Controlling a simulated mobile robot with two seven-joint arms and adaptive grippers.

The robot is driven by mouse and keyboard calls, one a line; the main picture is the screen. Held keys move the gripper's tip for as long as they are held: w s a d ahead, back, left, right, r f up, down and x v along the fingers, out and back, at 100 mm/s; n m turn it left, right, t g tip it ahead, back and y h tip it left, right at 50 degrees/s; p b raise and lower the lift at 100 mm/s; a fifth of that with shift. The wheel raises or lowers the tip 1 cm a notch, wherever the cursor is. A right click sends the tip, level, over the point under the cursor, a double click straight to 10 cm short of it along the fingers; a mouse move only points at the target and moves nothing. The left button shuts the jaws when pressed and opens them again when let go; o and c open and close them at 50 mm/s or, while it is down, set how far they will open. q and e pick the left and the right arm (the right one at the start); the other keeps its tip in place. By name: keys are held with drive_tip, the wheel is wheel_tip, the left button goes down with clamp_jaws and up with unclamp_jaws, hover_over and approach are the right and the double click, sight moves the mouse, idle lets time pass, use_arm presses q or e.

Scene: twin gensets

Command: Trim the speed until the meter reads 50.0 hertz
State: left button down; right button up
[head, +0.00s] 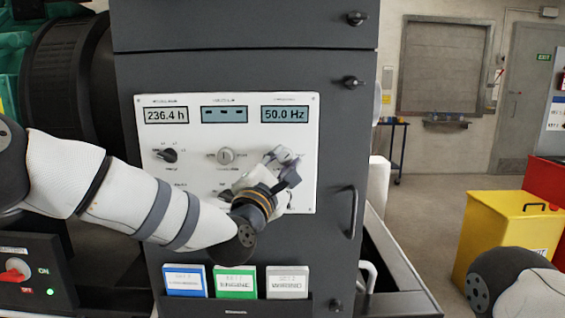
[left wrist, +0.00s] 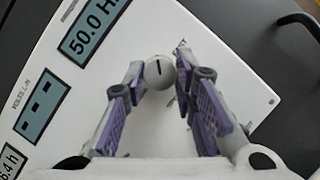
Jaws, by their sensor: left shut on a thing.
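The frequency meter (head: 289,115) on the white control panel (head: 145,190) reads 50.0 Hz. It also shows in the left wrist view (left wrist: 90,28) at the upper left. The round pale speed knob (left wrist: 159,73) has a dark line on its face and sits between the fingertips of my left gripper (left wrist: 160,66). That gripper (head: 284,162) is shut on the knob, just below the frequency meter in the head view, and mostly covers it there. My right gripper is out of view; only part of my right arm shows at the lower right.
A door handle (head: 353,212) stands right of the panel. Yellow bin (head: 508,230) stands on the floor.

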use_arm(q)
drive_tip(key=c, duration=1.3)
unclamp_jaws()
drive_tip(key=shift+a, duration=0.1)
drive_tip(key=v, duration=1.2)
drive_tip(key=shift+f, duration=0.1)
